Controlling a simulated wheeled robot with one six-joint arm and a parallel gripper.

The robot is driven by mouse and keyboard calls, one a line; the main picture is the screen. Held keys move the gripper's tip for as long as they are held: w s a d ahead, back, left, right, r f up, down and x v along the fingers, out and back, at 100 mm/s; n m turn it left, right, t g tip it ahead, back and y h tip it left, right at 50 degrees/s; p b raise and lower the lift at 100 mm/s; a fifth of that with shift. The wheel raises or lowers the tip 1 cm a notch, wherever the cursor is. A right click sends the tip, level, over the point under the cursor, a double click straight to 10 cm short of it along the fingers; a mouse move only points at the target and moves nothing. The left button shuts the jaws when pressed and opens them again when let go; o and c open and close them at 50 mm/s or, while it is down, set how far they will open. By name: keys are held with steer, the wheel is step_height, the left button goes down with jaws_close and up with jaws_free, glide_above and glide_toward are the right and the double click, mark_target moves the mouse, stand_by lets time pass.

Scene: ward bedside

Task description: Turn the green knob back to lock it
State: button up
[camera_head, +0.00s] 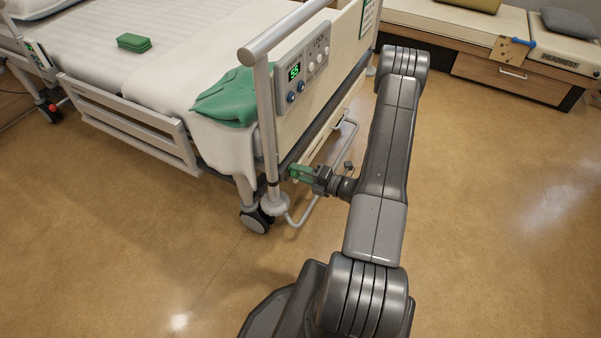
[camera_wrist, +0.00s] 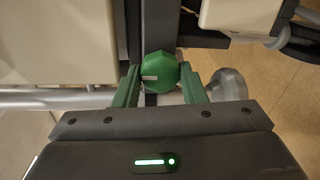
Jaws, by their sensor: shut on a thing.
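The green knob (camera_wrist: 160,73) shows in the wrist view as a faceted green disc with a pale mark on its left part. My gripper (camera_wrist: 160,88) has one green finger on each side of the knob and is shut on it. In the head view my gripper (camera_head: 297,173) reaches left to the low end of the bed frame, near the corner post. The knob is hidden or too small to tell from the green fingers there.
The bed (camera_head: 180,85) has a control panel (camera_head: 303,70) on its end board and a green cloth (camera_head: 228,98) over its corner. A caster (camera_head: 255,221) and a bent grey rail (camera_head: 312,205) are close to my gripper. The floor in front is clear.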

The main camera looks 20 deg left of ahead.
steer(key=o, duration=1)
steer(key=shift+d, duration=0.1)
steer(key=d, duration=0.4)
steer(key=d+p, duration=0.1)
steer(key=d, duration=0.4)
steer(key=s+d+r, duration=0.1)
steer(key=d, duration=0.3)
steer(key=shift+d, duration=0.3)
steer(key=a, duration=0.9)
steer(key=w+a+f+b, duration=0.1)
steer(key=a, duration=0.3)
steer(key=shift+a, duration=0.4)
